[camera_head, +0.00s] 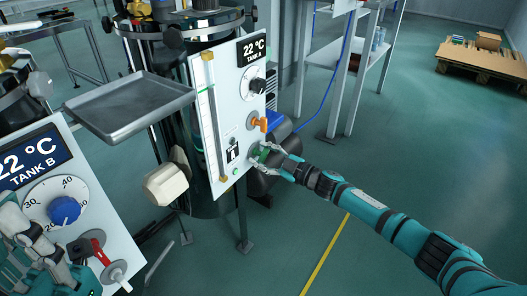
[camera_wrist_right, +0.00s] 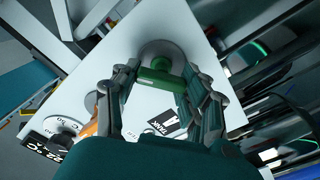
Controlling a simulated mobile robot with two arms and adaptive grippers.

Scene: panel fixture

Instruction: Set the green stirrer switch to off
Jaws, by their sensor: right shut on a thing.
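The green stirrer switch (camera_head: 261,152) is low on the white Tank A panel (camera_head: 228,110), beneath an orange handle (camera_head: 258,124). In the right wrist view the green switch (camera_wrist_right: 162,73) sits on a round grey base, between the two fingers of my right gripper (camera_wrist_right: 160,78). My right gripper (camera_head: 272,156) is shut on the switch, and its fingers partly cover it in the head view. I cannot read its off or on marking. My left gripper (camera_head: 28,245) is at the lower left, in front of the Tank B panel; its fingers are not clear.
The Tank B panel (camera_head: 95,195) has a blue knob (camera_head: 64,210) and a red lever (camera_head: 99,250). A metal tray (camera_head: 130,104) juts out between the panels. A black knob (camera_head: 258,86) is above the orange handle.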

